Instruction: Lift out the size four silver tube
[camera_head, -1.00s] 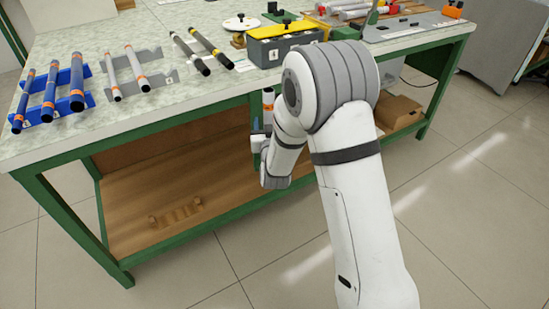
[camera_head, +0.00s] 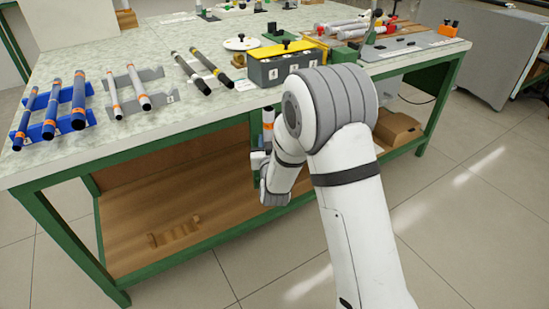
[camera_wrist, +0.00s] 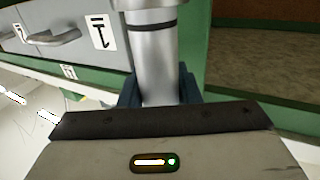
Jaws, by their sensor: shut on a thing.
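My gripper (camera_head: 262,160) is below the front edge of the table top, partly hidden by my arm in the head view. In the wrist view its dark jaws (camera_wrist: 158,92) are shut on a silver tube (camera_wrist: 155,62) with a black band. The tube (camera_head: 268,116) stands about upright in the head view, in front of the table edge, with an orange band low on it. Its lower end is hidden. Two other silver tubes with orange bands, one thin (camera_head: 113,95) and one thicker (camera_head: 138,88), lie on a grey rack (camera_head: 155,76).
A blue rack (camera_head: 91,117) with several blue tubes is at the left of the table top (camera_head: 130,135). A grey box (camera_head: 270,72) with numbered labels stands near the table edge. A wooden lower shelf (camera_head: 150,215) is mostly clear.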

